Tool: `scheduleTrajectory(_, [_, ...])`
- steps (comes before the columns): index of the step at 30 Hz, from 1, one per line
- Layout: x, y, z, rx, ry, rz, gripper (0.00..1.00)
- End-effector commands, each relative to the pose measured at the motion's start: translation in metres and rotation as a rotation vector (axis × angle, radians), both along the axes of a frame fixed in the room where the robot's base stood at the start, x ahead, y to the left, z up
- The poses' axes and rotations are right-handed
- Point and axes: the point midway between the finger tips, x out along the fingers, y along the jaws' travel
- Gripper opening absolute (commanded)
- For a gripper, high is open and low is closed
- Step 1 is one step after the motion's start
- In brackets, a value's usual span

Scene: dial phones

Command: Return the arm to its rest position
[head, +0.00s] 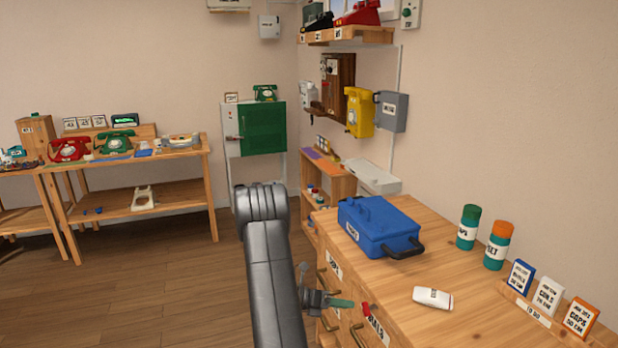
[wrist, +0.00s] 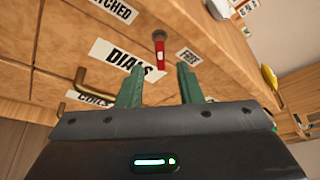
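My arm (head: 271,280) reaches forward from the bottom of the head view, in front of the wooden drawer cabinet (head: 440,262). My gripper (head: 343,303) is at the cabinet's front, with a green fingertip showing. In the wrist view my gripper (wrist: 160,73) has its two green fingers apart, with nothing held between them. A red piece with a grey end (wrist: 159,50) is on the drawer front just beyond the fingertips, near the DIALS label (wrist: 122,57). The red piece also shows in the head view (head: 367,311).
A blue toolbox (head: 372,225), green-lidded canister (head: 467,228), orange-lidded canister (head: 497,246), white block (head: 433,297) and label cards (head: 546,296) stand on the cabinet. Brass drawer handles (wrist: 93,82) project nearby. Open floor (head: 150,290) lies left of my arm.

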Motion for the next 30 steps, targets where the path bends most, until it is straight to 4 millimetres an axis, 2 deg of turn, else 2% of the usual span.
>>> scheduleTrajectory(1, [0.000,-0.011,-0.003,0.000,0.002,-0.003,0.33])
scheduleTrajectory(6, [0.002,-0.040,-0.011,0.000,0.002,-0.003,0.33])
scheduleTrajectory(13, [0.004,-0.065,-0.017,0.000,0.000,-0.001,0.33])
scheduleTrajectory(19, [0.004,-0.071,-0.020,0.001,0.000,0.001,0.33])
scheduleTrajectory(30, [0.004,-0.067,-0.019,0.001,-0.002,0.001,0.33])
